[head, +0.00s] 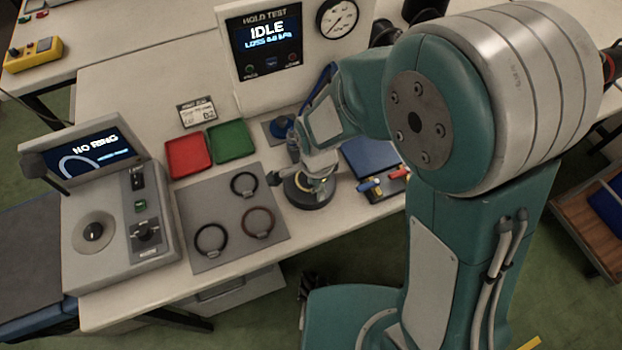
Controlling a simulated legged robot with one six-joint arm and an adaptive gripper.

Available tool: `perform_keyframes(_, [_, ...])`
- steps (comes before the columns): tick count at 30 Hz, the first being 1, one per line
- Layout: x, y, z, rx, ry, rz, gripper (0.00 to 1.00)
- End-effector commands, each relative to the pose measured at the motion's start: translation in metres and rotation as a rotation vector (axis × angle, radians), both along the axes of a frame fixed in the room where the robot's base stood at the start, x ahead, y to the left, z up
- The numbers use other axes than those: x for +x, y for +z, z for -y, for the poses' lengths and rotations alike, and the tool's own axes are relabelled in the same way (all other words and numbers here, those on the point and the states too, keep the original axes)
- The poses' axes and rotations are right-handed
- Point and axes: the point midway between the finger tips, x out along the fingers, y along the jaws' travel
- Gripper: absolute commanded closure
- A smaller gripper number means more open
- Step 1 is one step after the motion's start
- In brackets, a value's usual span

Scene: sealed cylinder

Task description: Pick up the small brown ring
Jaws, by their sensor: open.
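The small brown ring (258,222) lies flat on a grey mat (195,200), at its right side, with a small light tag on its lower edge. A black ring (244,184) lies above it and another black ring (211,240) lies to its lower left, each with a similar tag. My gripper (294,180) is open, up and to the right of the brown ring and apart from it. It is over or in front of a dark round stand (312,196), which it partly hides. I see nothing held.
A ring checker (110,215) reading "NO RING" stands left of the mat. A red tray (188,157) and a green tray (231,141) lie behind it. The hold test unit (290,50) reads "IDLE". A blue case (370,158) and small coloured parts lie right of my gripper.

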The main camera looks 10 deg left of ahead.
Motion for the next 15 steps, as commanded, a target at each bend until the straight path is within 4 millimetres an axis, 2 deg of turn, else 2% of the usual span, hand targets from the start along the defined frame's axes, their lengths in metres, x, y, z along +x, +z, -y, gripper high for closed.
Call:
perform_keyframes(4, [0.0000, 0.0003, -0.0001, 0.000, 0.000, 0.000, 0.50])
perform_keyframes(5, [0.0000, 0.0003, -0.0001, 0.000, 0.000, 0.000, 0.63])
perform_keyframes(6, [-0.0001, 0.0003, -0.0001, 0.000, 0.000, 0.000, 0.81])
perform_keyframes(8, [-0.0001, 0.0003, 0.0000, 0.000, 0.000, 0.000, 0.99])
perform_keyframes(15, [-0.0010, -0.0005, 0.0005, -0.002, 0.000, -0.003, 1.00])
